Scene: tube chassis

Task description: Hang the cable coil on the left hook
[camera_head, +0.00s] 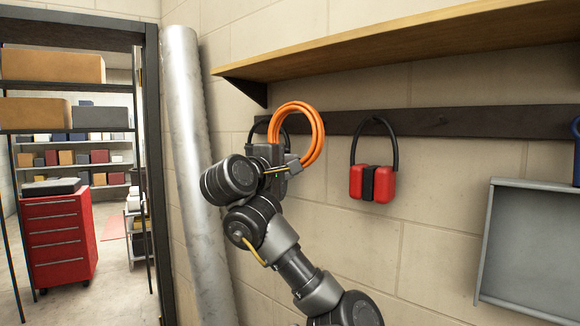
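The orange cable coil (318,135) is a ring of several loops, upright in front of the left part of the dark hook rail (425,121). One arm shows, coming up from the bottom right of centre; I take it as my right. Its gripper (292,163) is at the coil's lower edge and appears shut on it. The left hook is hidden behind the coil and gripper, so I cannot tell whether the coil touches it. A dark curved band (252,130) shows behind the coil. My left gripper is not in view.
Red ear muffs (371,183) hang from the rail right of the coil. A wooden shelf (400,42) juts out above. A leaning metal pipe (190,150) stands close at left. A grey tray (530,250) is at the right. Bare wall lies below the rail.

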